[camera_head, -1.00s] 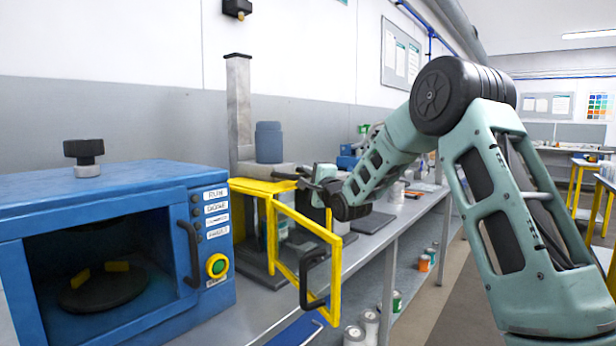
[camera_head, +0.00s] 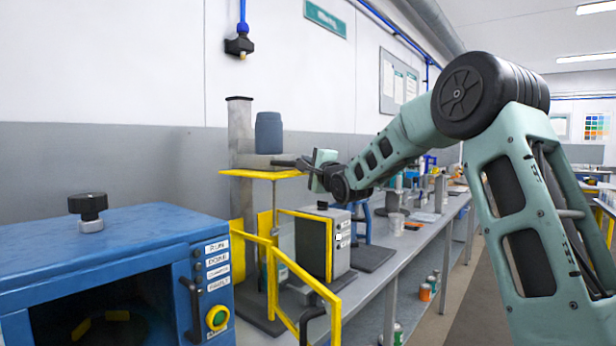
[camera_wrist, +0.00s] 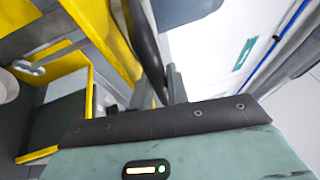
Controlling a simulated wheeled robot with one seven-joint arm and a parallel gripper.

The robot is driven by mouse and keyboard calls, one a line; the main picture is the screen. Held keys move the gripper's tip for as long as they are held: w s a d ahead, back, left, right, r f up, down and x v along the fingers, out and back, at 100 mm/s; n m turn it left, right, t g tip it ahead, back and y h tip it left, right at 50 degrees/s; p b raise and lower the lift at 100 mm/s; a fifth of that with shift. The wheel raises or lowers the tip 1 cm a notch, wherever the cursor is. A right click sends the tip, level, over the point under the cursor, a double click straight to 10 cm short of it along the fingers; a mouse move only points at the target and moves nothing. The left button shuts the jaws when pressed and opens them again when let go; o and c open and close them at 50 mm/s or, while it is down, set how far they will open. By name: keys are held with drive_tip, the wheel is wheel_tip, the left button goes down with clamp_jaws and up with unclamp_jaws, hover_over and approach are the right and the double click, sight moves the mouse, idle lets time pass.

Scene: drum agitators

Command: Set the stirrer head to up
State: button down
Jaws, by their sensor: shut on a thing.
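The stirrer stands on the bench with a grey upright column (camera_head: 240,140). Its stirrer head, with a blue-grey motor can (camera_head: 269,133) on top and a flat yellow plate (camera_head: 262,174) under it, sits high on the column, a little below the column's top.
A yellow guard frame (camera_head: 304,216) with a black handle stands open at the bench front, below the head. A blue cabinet (camera_head: 130,240) with a black knob is at left. A grey control box (camera_head: 327,242) is right of the stirrer.

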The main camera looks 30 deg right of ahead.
drive_tip(key=shift+r, duration=0.6)
drive_tip(key=c, duration=1.6)
unclamp_jaws()
drive_tip(key=shift+c, duration=0.2)
drive_tip(key=shift+s+f, duration=0.2)
drive_tip(key=shift+s, duration=0.15)
drive_tip(key=s+f+b, duration=0.2)
drive_tip(key=s+b, duration=0.2)
drive_tip(key=s, duration=1.2)
drive_tip(key=shift+s+a+f, duration=0.25)
drive_tip(key=shift+a+f, duration=0.15)
drive_tip(key=shift+a, duration=0.05)
